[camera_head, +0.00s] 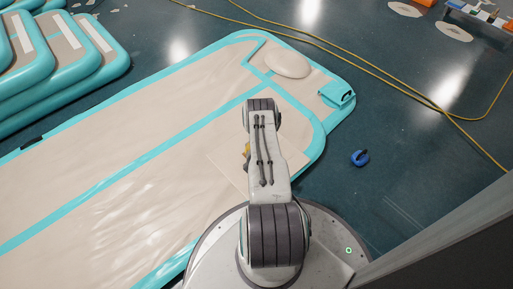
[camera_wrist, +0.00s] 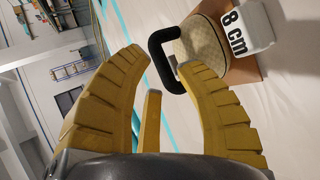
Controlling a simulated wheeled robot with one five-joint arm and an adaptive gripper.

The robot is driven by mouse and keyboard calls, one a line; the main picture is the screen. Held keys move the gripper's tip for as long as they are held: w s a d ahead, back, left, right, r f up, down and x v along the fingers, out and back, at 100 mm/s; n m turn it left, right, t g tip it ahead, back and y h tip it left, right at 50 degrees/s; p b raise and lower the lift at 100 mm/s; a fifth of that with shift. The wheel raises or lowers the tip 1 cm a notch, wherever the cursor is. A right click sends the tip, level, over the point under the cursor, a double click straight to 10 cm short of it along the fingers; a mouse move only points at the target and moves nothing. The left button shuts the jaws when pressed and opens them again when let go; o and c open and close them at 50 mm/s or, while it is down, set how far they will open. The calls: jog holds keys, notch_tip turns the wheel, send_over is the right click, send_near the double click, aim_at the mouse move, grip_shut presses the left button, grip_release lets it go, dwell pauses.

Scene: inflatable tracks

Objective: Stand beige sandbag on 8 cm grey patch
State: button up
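The handle joins a beige textured piece (camera_wrist: 203,43), which may be the sandbag. Beside it is a white block (camera_wrist: 256,22) marked "8 cm", with a brown surface (camera_wrist: 245,68) under it. I cannot make out a grey patch.
A beige and teal inflatable track (camera_head: 120,150) lies before me, with a smooth beige oval (camera_head: 288,64) near its far end. Stacked teal tracks (camera_head: 60,60) stand at left. A blue ring-like object (camera_head: 360,158) and a yellow cable (camera_head: 390,85) lie on the floor at right.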

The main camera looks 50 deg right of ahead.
jog(key=p+v, duration=1.2)
dwell(0.5)
jog(key=shift+w+r, duration=0.1)
jog(key=shift+r, duration=0.1)
